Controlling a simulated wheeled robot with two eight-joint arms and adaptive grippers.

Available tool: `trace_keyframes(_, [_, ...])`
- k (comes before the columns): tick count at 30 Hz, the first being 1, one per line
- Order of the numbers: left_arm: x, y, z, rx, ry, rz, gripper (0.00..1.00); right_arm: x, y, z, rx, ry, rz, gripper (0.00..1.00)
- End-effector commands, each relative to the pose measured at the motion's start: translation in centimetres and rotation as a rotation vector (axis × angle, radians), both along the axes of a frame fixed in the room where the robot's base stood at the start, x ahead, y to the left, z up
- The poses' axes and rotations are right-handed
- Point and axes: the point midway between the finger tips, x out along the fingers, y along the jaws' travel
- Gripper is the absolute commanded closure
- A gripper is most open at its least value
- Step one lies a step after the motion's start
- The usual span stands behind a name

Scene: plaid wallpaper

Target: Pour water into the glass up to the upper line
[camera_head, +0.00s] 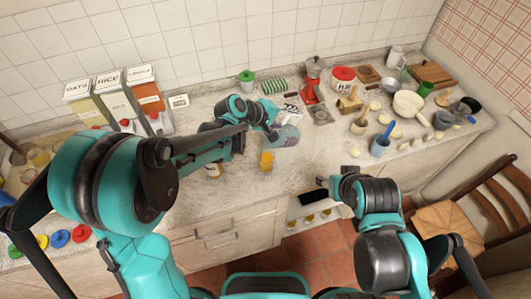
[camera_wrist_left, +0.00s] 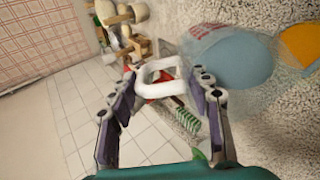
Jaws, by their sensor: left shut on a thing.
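My left gripper (camera_head: 268,122) is shut on the pale handle of a clear jug (camera_head: 287,137) over the counter. In the left wrist view the white handle (camera_wrist_left: 160,78) shows between the two fingers. The jug's body with blue water (camera_wrist_left: 235,60) is beyond it. Whether the jug is tilted is hard to tell. A small orange glass-like thing (camera_head: 266,159) stands just in front of the jug; an orange patch also shows in the left wrist view (camera_wrist_left: 302,42). No line on it can be made out. My right gripper (camera_head: 322,184) is near the counter's front edge; its jaws are unclear.
Boxes (camera_head: 115,97) stand at the back left.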

Motion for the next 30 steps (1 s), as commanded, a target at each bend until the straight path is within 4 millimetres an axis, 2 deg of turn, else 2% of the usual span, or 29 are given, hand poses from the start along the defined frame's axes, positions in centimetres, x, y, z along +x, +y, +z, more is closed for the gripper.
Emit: trace_keyframes(30, [-0.13, 0.19, 0.02, -0.024, -0.016, 0.0, 0.96, 0.0, 0.0, -0.34, 0.0, 0.0, 0.0, 0.49])
